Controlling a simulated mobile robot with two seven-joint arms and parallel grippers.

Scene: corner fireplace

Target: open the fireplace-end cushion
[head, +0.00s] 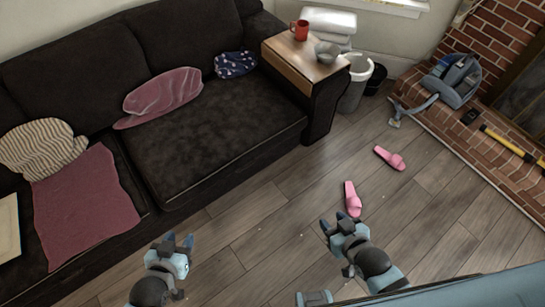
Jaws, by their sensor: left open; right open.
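A dark sofa stands along the left and back. Its fireplace-end seat cushion (215,135) lies flat beside the right armrest. A crumpled pink cloth or pillow (162,96) lies at the back of this cushion, and a navy patterned cloth (236,64) lies at its back right corner. My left gripper (179,241) is open and empty, in front of the sofa near its front edge. My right gripper (334,227) is open and empty above the wooden floor, right of the sofa and apart from it.
A wooden tray (302,60) on the armrest bears a red mug (300,30) and grey bowl (327,52). Pink slippers (352,199) lie on the floor.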

